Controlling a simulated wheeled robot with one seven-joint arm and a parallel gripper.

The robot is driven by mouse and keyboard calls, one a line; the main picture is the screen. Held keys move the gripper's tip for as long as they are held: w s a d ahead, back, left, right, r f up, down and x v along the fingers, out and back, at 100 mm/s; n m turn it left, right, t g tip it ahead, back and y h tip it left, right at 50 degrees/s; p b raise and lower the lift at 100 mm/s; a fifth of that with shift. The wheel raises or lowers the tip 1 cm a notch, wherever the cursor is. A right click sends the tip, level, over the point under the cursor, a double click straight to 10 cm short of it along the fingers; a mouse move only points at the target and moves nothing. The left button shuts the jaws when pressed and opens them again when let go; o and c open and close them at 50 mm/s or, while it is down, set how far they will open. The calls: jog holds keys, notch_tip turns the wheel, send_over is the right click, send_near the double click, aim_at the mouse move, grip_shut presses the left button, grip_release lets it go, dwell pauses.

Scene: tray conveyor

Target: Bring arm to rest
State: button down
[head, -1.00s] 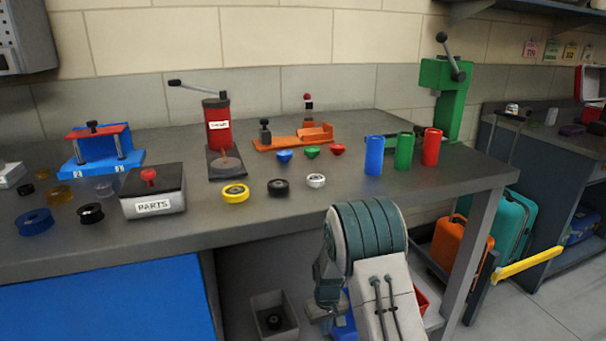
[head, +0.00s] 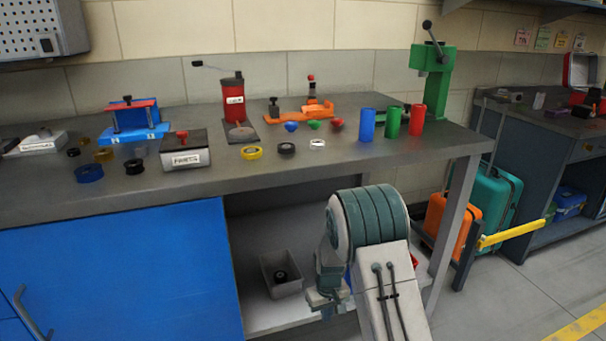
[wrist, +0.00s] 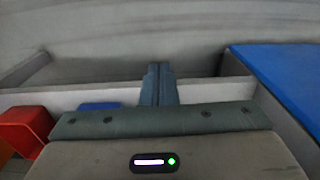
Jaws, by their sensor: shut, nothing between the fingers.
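My arm is folded low in front of the workbench in the head view, its rounded teal and grey joint standing before the bench's open shelf. In the wrist view my gripper (wrist: 159,72) shows at the centre, its two dark fingers together with nothing between them. It points toward a plain grey surface. In the head view the fingers are not clearly seen.
The workbench (head: 330,160) carries blue, green and red cylinders, a PARTS box (head: 184,152) and a green press (head: 430,75). A grey bin (head: 285,290) sits on the lower shelf. Orange (head: 447,222) and teal (head: 492,200) cases stand right. Floor is clear at lower right.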

jog(key=s+d+r+p, duration=0.1)
jog(key=r+p, duration=0.2)
jog(key=r, duration=0.4)
jog(key=s+d+r+m+p, duration=0.1)
jog(key=s+r+p, duration=0.15)
jog(key=r, duration=0.45)
jog(key=d+r+p, duration=0.1)
jog(key=r+p, duration=0.2)
jog(key=r, duration=0.4)
jog(key=s+d+r+m+t+p, duration=0.1)
jog(key=s+r+p, duration=0.5)
jog(key=r, duration=0.5)
jog(key=s+d+r+m+t+p, duration=0.1)
jog(key=s+d+r+p, duration=0.1)
jog(key=s+r+p, duration=0.5)
jog(key=s+d+r+m+p, duration=0.1)
jog(key=s+r+p, duration=0.6)
jog(key=r, duration=1)
jog(key=s+d, duration=0.1)
jog(key=s, duration=0.2)
jog(key=shift+r+t, duration=0.15)
jog(key=shift+t, duration=0.25)
